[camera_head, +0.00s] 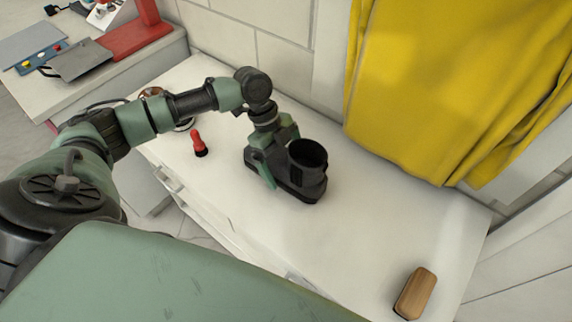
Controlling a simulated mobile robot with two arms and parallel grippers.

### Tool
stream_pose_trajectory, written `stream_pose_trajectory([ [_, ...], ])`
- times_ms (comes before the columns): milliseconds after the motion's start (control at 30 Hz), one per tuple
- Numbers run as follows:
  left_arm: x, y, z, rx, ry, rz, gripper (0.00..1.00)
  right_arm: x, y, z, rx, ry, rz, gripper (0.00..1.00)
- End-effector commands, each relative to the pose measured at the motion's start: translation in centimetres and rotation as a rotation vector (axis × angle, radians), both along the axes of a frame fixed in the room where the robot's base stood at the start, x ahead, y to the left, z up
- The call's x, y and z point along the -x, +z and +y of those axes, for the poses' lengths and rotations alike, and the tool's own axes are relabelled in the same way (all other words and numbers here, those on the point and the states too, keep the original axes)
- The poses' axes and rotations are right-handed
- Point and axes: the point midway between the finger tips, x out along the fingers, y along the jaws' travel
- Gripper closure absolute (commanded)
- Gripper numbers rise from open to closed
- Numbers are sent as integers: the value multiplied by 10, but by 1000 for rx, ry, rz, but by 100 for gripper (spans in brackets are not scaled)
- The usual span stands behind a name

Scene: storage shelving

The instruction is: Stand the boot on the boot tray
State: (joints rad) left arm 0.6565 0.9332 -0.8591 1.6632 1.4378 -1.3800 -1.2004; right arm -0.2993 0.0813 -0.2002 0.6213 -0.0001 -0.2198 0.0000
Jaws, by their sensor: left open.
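A black boot (306,172) stands upright on the white top of the cabinet, with its round opening facing up. My left gripper (276,156) is at the boot's left side, pointing down. Its green fingers are apart, one on the near side and one on the far side of the boot's lower part. I cannot tell whether they touch it. A dark edge shows under the boot; I cannot tell whether it is the sole or a boot tray. No separate tray is plain to see. My right gripper is not in view.
A red-and-black small object (198,144) stands left of the boot. A wooden brush-like block (416,293) lies at the right end of the white top (350,235). A yellow cloth (440,90) hangs behind. The top between boot and block is clear.

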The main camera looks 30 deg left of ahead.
Motion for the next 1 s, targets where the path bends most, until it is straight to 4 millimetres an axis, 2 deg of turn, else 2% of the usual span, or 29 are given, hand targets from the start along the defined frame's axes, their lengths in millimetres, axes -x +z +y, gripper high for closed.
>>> stream_pose_trajectory([
  [100,1,-8,-3,0,0,0,0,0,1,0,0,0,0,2],
  [300,1,-9,-3,-1,0,0,0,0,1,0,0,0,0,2],
  [333,1,-9,-3,-1,0,0,3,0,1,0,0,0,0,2],
  [600,1,-8,-3,0,0,0,78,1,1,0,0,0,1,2],
  [633,1,-8,-3,0,0,0,84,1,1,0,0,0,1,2],
  [1000,0,-2,-4,1,0,-3,84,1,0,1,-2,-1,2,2],
])
